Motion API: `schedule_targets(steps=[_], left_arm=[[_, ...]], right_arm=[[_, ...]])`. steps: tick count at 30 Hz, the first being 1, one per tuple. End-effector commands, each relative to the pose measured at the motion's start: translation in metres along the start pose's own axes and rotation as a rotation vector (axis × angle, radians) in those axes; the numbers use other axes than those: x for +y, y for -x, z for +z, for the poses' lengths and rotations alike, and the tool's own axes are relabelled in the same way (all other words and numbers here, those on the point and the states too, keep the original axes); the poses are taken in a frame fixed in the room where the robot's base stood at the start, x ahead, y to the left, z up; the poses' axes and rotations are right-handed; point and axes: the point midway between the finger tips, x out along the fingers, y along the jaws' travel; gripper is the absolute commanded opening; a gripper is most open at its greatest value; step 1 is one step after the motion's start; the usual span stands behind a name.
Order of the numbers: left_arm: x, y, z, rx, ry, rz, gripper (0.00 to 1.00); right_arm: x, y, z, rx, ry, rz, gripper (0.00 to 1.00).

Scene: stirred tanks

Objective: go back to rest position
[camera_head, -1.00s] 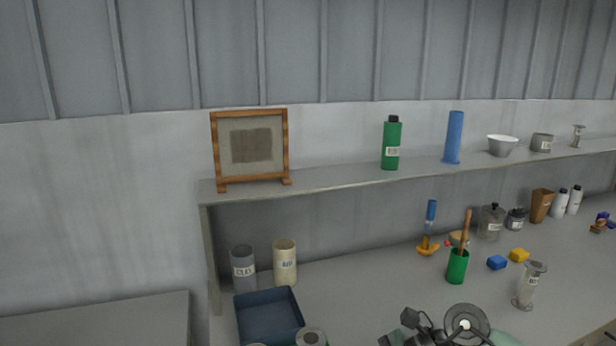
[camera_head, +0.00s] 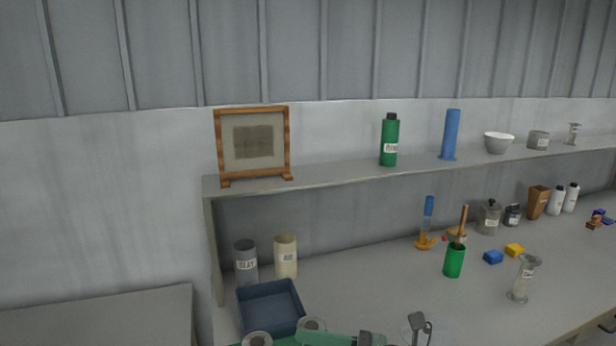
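Neither of my grippers can be made out in the head view now. The task names no object. The bench (camera_head: 370,295) and the shelf (camera_head: 340,174) above it fill the middle and right. At the bottom edge a green piece with a dark end (camera_head: 335,339) is cut off by the frame. A small dark and grey upright fixture (camera_head: 419,322) stands to its right. I cannot tell for sure what these two are.
The shelf bears a wooden frame (camera_head: 253,146), a green bottle (camera_head: 389,142) and a blue cylinder (camera_head: 451,134). A blue tray (camera_head: 297,305), two canisters, a green cup (camera_head: 454,262) and a glass cylinder (camera_head: 523,280) stand on the bench. Its middle is fairly clear.

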Motion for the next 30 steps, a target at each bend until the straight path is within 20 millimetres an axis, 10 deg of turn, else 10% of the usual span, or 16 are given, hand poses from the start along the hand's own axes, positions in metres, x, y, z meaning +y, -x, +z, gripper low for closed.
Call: schedule_targets(steps=[6, 10, 17, 21, 27, 28, 30], left_arm=[[0.001, 0.000, 0.004, -0.007, 0.000, 0.001, 0.73], [0.001, 0.000, 0.004, -0.006, 0.000, 0.001, 0.73], [0.001, 0.000, 0.003, -0.004, 0.000, 0.001, 0.73], [0.001, 0.000, 0.001, -0.002, 0.000, 0.001, 0.73], [0.000, 0.000, 0.001, 0.000, 0.000, 0.000, 0.73], [0.000, 0.000, 0.000, 0.000, 0.000, 0.001, 0.73], [0.000, 0.000, 0.000, 0.000, 0.000, 0.000, 0.73]], right_arm=[[-0.021, 0.030, 0.062, -0.552, -0.539, -0.173, 0.54], [-0.060, 0.087, 0.056, -0.908, -0.967, -0.330, 0.54], [-0.087, 0.192, -0.067, -1.439, -1.711, -0.687, 0.54], [-0.059, 0.227, -0.149, -1.645, -2.033, -0.913, 0.54], [-0.008, 0.246, -0.218, -1.799, -2.292, -1.162, 0.54], [-0.001, 0.248, -0.226, 1.772, 2.264, 1.166, 0.54], [0.017, 0.252, -0.242, 1.702, 2.190, 1.172, 0.54]])
